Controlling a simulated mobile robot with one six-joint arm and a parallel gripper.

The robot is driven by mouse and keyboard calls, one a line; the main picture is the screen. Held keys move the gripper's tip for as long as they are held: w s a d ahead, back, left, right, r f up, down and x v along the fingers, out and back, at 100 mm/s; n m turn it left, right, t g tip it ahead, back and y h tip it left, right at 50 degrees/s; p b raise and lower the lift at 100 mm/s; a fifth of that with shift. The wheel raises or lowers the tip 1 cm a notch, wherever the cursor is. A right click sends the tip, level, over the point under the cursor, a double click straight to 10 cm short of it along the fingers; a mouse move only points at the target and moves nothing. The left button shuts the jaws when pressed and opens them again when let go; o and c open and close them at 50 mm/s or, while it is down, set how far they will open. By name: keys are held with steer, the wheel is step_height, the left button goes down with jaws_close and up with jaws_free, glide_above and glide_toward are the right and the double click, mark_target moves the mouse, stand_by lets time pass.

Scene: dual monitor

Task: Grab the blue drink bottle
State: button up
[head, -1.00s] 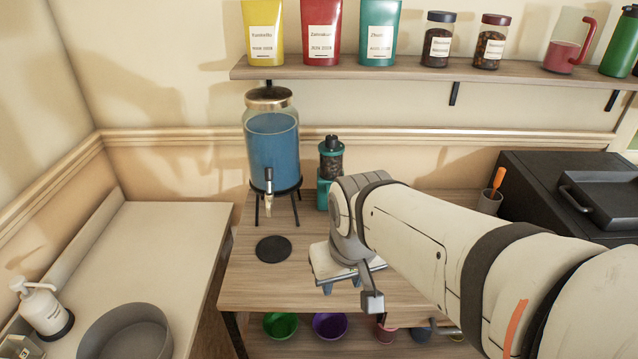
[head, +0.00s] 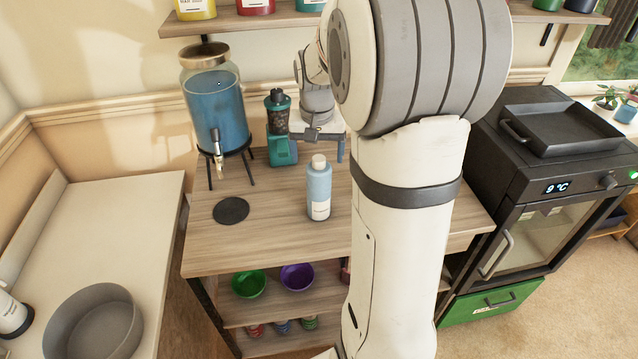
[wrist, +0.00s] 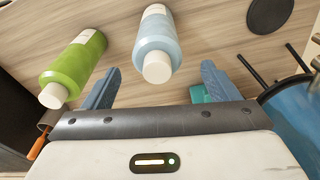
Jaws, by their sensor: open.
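The blue drink bottle (head: 319,192) stands upright on the wooden table, with a white cap and a pale label. In the wrist view the blue bottle (wrist: 157,42) is framed between the two blue fingers, its cap toward my gripper. My gripper (head: 321,150) is open and empty, just behind the bottle in the head view. In the wrist view my gripper (wrist: 160,68) has its fingers spread on either side of the bottle's line, with no contact visible. Part of the gripper is hidden by my arm in the head view.
A green bottle (wrist: 75,65) stands close to the left finger in the wrist view. A teal grinder (head: 282,150) and a blue drink dispenser (head: 218,108) stand to the left. A black coaster (head: 231,210) lies on the table (head: 270,235). A black oven-like appliance (head: 540,190) is at right.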

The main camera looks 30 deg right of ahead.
mark_target(319, 171)
steer(key=f, duration=0.6)
steer(key=shift+d+f, duration=0.15)
steer(key=shift+d, duration=0.1)
steer(key=shift+c, duration=0.2)
jaws_close()
stand_by(0.4)
